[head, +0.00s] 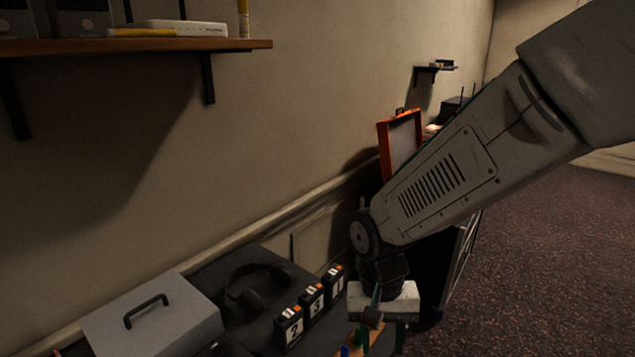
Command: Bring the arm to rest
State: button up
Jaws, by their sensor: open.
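My arm (450,185) reaches in from the upper right and bends down at its wrist. My gripper (384,330) points downward near the bottom of the head view, to the right of the numbered black boxes. Its pale body (395,301) shows clearly, and its fingers are dark and partly cut off by the lower edge. The jaws are open, and I see nothing held between them. An orange-brown item with blue and green parts (358,350) shows just below it; I cannot tell whether they touch.
Several things stand at the lower left: a grey case with a handle (150,318), dark headphones (245,290) and black boxes numbered 2 (290,328), 3 (313,301) and 1 (334,283). An open orange case (402,142) stands behind my arm. A shelf (130,46) juts from the wall. Carpet (540,250) is clear at right.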

jog(key=s+d+r+n+t, duration=0.1)
jog(key=s+d+r+t, duration=0.2)
jog(key=s+d+r, duration=1)
jog(key=shift+d+r+y, duration=0.4)
jog(key=shift+d+r, duration=0.8)
jog(key=shift+r, duration=0.2)
jog(key=shift+s, duration=0.1)
